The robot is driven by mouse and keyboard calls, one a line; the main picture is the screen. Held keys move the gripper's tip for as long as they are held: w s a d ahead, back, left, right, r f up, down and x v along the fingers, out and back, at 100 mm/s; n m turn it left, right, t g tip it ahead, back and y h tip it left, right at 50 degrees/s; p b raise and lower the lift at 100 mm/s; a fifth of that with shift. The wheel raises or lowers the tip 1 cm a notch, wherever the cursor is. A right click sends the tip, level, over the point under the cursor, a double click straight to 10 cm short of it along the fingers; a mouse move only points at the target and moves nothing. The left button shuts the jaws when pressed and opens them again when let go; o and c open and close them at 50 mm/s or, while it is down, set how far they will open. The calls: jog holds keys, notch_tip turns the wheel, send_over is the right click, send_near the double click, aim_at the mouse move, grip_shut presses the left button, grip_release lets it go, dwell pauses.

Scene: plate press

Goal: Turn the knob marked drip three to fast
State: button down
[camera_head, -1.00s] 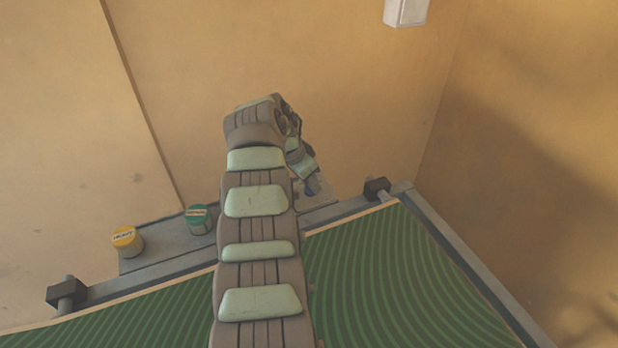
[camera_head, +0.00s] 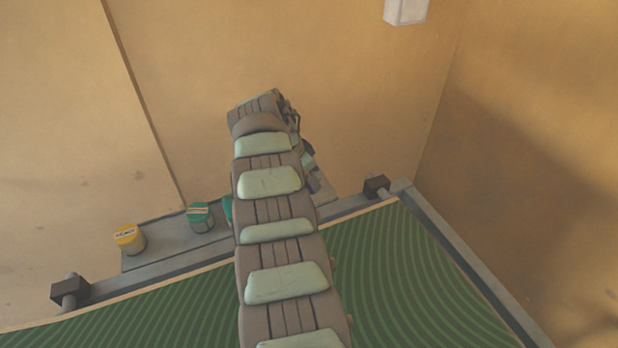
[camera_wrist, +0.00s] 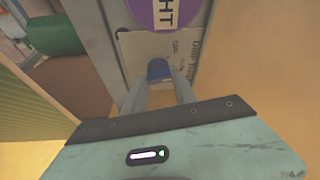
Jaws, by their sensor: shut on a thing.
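In the wrist view a small blue knob (camera_wrist: 158,68) sits on a pale label plate (camera_wrist: 132,46) on the grey panel. Sideways lettering on the plate reads partly as "drip" with a second word I cannot fully read. My gripper (camera_wrist: 160,80) is shut on the blue knob, one finger on each side of it. The knob's pointer and the setting it stands at cannot be made out. In the head view my arm hides the gripper tips and this knob.
A purple disc (camera_wrist: 166,10) lettered "HT" lies just beyond the plate. In the head view a yellow knob (camera_head: 130,239) and a teal knob (camera_head: 200,217) stand on the grey panel (camera_head: 160,257), left of my arm. A green patterned bed (camera_head: 410,270) lies in front.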

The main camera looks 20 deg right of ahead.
jog(key=shift+r, duration=0.1)
jog(key=c, duration=1)
grip_release()
jog(key=shift+s, duration=0.1)
jog(key=w+p+v, duration=0.1)
jog(key=p+v, duration=0.3)
jog(key=v, duration=0.6)
jog(key=shift+s+a+r, duration=0.25)
jog(key=shift+s, duration=0.25)
